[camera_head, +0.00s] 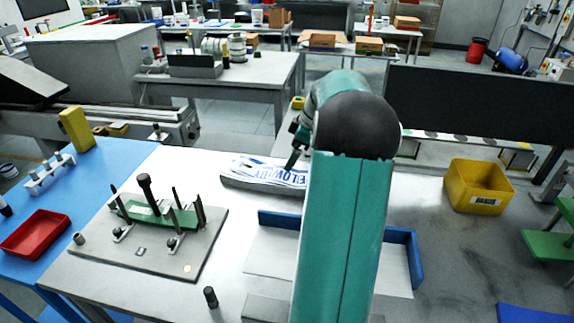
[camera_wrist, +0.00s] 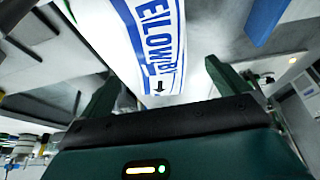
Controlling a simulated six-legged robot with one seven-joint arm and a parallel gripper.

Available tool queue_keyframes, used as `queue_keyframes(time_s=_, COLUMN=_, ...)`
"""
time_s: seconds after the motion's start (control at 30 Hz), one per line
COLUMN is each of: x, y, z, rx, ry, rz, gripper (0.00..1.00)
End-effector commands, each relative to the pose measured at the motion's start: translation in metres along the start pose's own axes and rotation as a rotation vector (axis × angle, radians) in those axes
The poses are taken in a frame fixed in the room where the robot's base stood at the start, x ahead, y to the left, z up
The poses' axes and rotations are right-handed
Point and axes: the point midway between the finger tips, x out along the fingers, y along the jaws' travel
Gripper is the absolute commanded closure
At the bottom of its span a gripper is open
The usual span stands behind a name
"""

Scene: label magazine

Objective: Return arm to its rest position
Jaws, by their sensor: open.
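My green arm rises through the middle of the head view and hides part of the table. My gripper (camera_head: 294,157) shows only in part at its left edge, close to a stack of white labels with blue lettering (camera_head: 262,173) on the table. In the wrist view, my gripper (camera_wrist: 160,90) has its two dark green fingers wide apart. The white label with blue lettering (camera_wrist: 150,40) shows beyond and between them. I cannot tell whether either finger touches the stack.
A grey fixture plate (camera_head: 205,255) with a green part and upright pins stands left on the white table. A blue-walled frame (camera_head: 416,262) is partly behind my arm. A red tray (camera_head: 36,234) lies far left. A yellow bin (camera_head: 478,187) stands right.

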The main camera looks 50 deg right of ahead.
Motion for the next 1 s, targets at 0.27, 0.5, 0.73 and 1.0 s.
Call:
queue_keyframes(time_s=0.27, x=-0.034, y=0.0, z=0.0, rx=0.001, ry=0.0, rz=0.0, gripper=0.0)
queue_keyframes(time_s=0.5, x=-0.036, y=0.0, z=0.0, rx=0.0, ry=0.0, rz=0.0, gripper=0.0)
queue_keyframes(time_s=0.73, x=-0.036, y=-0.014, z=-0.021, rx=0.006, ry=-0.019, rz=0.003, gripper=0.0)
queue_keyframes(time_s=1.0, x=-0.038, y=-0.097, z=-0.105, rx=0.071, ry=-0.098, rz=0.038, gripper=0.0)
